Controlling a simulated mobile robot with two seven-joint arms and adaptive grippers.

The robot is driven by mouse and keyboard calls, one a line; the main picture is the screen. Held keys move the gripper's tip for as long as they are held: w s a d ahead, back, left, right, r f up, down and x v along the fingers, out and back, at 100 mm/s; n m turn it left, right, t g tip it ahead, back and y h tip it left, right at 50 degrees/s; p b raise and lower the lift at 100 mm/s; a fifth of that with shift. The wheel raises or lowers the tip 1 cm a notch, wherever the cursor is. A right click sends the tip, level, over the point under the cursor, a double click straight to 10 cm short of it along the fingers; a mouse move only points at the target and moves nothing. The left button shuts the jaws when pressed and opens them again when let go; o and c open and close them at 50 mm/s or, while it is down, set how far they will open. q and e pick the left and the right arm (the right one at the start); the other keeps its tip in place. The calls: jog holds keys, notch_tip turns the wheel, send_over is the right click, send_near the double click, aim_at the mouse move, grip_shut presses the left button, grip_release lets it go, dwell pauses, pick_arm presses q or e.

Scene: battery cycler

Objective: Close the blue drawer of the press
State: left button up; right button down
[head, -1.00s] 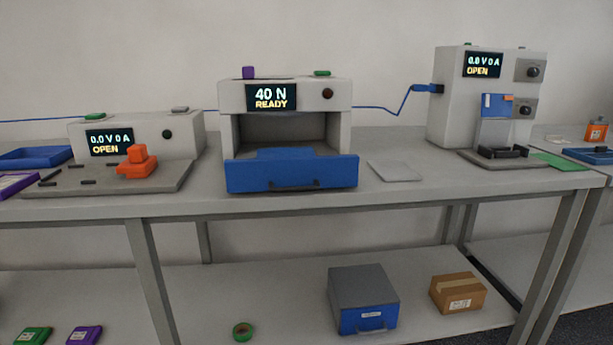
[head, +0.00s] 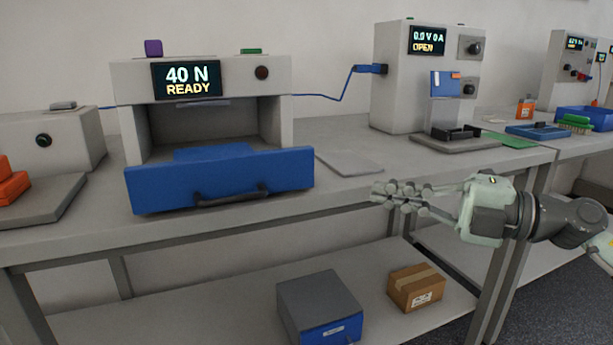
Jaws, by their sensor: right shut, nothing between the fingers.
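The press (head: 140,82) stands on the bench with its display reading 40 N READY. Its blue drawer (head: 160,190) is pulled out toward me, and a dark handle (head: 231,195) sits on its front. The press bay behind the drawer is open. My right gripper (head: 376,194) is in front of the bench's front edge, to the right of the drawer and apart from it. Its fingers are shut and empty, pointing left. My left gripper is not in view.
A flat grey plate (head: 350,163) lies on the bench right of the drawer. A tester (head: 395,80) stands farther right, joined by a blue cable (head: 335,98). An orange block (head: 12,188) is at far left. A grey box (head: 318,298) and cardboard box (head: 416,287) sit on the lower shelf.

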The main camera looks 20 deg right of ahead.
send_near(293, 171)
jog(key=s+a, duration=0.1)
jog(key=a, duration=0.2)
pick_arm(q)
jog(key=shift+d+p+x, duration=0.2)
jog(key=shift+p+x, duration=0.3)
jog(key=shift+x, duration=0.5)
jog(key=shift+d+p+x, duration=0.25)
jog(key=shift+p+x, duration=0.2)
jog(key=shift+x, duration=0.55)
pick_arm(e)
jog(key=shift+w+a, duration=0.2)
jog(key=shift+w, duration=0.6)
jog(key=shift+w+a, duration=0.25)
jog(key=shift+w, duration=0.6)
jog(key=shift+w+a, duration=0.2)
jog(key=shift+w, duration=0.6)
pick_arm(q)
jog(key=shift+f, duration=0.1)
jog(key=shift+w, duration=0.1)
